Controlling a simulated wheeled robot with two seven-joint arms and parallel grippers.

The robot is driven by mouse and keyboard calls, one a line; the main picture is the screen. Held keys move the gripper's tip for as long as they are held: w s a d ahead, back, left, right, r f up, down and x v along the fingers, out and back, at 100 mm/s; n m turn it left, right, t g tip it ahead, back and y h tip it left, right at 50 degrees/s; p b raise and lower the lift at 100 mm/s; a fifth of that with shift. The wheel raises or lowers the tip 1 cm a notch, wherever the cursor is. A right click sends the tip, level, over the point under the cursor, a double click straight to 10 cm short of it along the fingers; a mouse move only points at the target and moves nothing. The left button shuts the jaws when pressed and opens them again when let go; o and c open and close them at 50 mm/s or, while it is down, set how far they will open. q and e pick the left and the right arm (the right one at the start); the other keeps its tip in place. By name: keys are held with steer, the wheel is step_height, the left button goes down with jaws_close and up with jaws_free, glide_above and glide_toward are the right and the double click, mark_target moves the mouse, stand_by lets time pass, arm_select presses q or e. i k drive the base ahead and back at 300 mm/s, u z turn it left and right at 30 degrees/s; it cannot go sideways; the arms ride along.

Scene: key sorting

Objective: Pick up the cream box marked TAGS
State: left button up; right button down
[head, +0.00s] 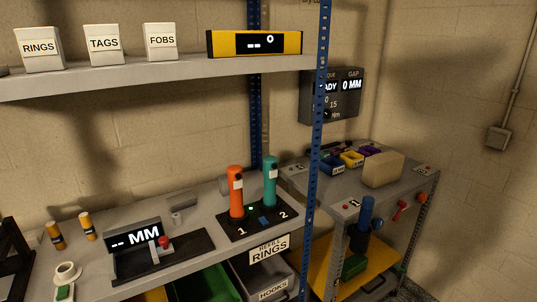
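The cream box marked TAGS (104,44) stands upright on the upper grey shelf (180,71). It is between the cream box marked RINGS (38,49) on its left and the cream box marked FOBS (161,42) on its right, with small gaps on both sides. Its labelled front faces me. Neither of my grippers shows in the head view.
A yellow and black display unit (255,43) sits right of the boxes. A blue perforated post (321,130) rises at the shelf's right end. The lower bench (190,234) holds an orange tool (236,192), a teal tool (270,182) and an MM gauge (135,252).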

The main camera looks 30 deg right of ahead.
mark_target(385, 168)
steer(key=z, duration=2.95)
steer(key=i, duration=1.7)
steer(key=u, duration=1.8)
